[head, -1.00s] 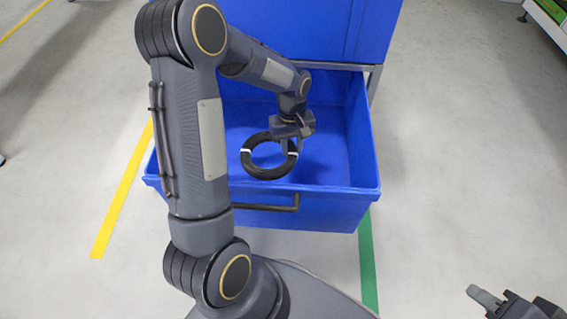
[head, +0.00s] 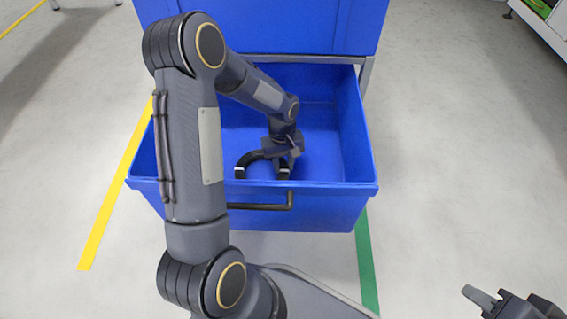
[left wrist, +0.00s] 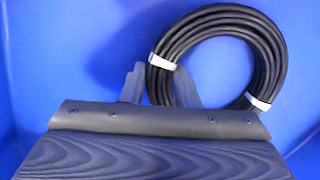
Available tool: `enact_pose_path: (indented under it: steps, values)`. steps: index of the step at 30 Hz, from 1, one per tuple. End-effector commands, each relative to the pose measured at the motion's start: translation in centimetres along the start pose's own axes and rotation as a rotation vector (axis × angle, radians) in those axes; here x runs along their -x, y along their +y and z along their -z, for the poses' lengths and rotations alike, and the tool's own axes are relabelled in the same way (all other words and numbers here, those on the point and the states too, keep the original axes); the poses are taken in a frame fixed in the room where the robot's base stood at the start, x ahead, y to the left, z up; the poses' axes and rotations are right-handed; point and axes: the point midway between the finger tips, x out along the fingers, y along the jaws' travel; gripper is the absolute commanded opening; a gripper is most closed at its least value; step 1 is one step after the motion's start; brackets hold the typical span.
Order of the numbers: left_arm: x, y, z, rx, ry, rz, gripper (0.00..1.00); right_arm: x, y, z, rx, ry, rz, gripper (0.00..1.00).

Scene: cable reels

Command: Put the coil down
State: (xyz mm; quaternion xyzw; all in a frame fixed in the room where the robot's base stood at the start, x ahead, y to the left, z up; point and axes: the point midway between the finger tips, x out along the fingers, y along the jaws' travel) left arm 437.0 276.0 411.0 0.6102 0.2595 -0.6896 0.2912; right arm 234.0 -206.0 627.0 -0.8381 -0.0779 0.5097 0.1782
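A black cable coil (head: 251,157) with white bands is inside the open blue drawer (head: 345,188), low behind its front wall, which hides the coil's lower part. The coil also shows in the left wrist view (left wrist: 268,52). My left gripper (head: 284,160) reaches down into the drawer. In the left wrist view its two fingers (left wrist: 159,80) stand on either side of the coil's near left part, close against it, beside a white band. Whether the coil touches the drawer floor is hard to tell. My right gripper (head: 482,298) is at the lower right, partly cut off, away from the drawer.
The drawer's front wall has a dark handle (head: 262,207). A blue cabinet body (head: 290,25) stands above and behind the drawer. The drawer floor to the right of the coil is clear. A yellow line (head: 112,205) and a green line (head: 365,260) mark the grey floor.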

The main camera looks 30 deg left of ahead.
Motion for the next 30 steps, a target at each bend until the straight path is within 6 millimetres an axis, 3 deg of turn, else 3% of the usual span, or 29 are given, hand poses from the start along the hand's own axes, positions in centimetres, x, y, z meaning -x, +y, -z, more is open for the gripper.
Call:
enact_pose_path:
  steps: [5, 15, 30]
  values:
    - [0.0, 0.0, 0.0, 0.0, 0.0, 0.0, 0.49, 0.0, 0.0, 0.0, 0.0, 0.0, 0.0, 0.34]
    - [0.7, 0.0, 0.0, 0.0, 0.001, 0.0, 0.49, 0.3, -0.1, 0.2, 0.0, 0.0, 0.0, 0.34]
    - [10.3, 0.0, 0.0, 0.0, 0.002, -0.001, 0.49, 3.6, -1.6, 1.8, 0.0, 0.0, 0.0, 0.34]
